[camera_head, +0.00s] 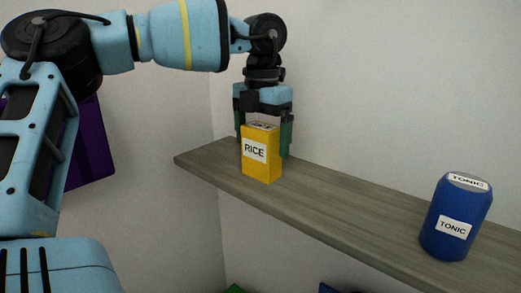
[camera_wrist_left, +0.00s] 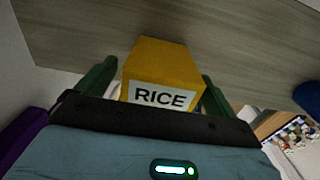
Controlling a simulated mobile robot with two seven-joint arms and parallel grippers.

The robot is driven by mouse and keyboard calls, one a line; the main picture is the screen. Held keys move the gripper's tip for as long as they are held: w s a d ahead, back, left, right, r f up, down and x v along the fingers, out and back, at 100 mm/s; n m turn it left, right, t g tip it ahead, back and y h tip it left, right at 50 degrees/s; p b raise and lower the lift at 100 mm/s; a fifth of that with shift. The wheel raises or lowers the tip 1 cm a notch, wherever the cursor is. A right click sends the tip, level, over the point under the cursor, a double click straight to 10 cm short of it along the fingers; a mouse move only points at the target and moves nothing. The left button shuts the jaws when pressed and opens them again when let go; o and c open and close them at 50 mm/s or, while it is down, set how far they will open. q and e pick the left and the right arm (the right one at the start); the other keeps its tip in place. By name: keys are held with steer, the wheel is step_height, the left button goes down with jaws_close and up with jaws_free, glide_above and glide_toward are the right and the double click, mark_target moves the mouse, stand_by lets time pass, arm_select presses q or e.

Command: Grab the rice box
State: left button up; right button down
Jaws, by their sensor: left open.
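The yellow rice box (camera_head: 261,168), with a white RICE label, stands upright on a grey wooden shelf (camera_head: 330,195) near its left end. It also shows in the left wrist view (camera_wrist_left: 160,68), between the green fingers. My left gripper (camera_head: 264,145) points down over the box from above. It is open, with one green finger on each side of the box. I cannot tell whether the fingers touch it. My right gripper is not in view.
A blue tonic can (camera_head: 455,217) stands upright on the shelf at the right. The shelf between box and can is bare. A white wall is close behind the shelf. A purple object (camera_head: 90,150) is at the left, behind my arm.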

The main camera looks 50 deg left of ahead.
mark_target(262, 126)
arm_select(q)
steer(key=shift+f, duration=0.2)
steer(key=c, duration=1)
steer(key=shift+c, duration=0.2)
steer(key=shift+r+b, duration=0.3)
steer(key=shift+r, duration=1.45)
steer(key=s+d+b, duration=0.1)
steer(key=s+d, duration=0.2)
steer(key=s, duration=0.4)
steer(key=s+d+r+b, duration=0.1)
steer(key=s+d, duration=0.3)
steer(key=s, duration=0.3)
steer(key=shift+d+r, duration=0.25)
steer(key=shift+d, duration=0.05)
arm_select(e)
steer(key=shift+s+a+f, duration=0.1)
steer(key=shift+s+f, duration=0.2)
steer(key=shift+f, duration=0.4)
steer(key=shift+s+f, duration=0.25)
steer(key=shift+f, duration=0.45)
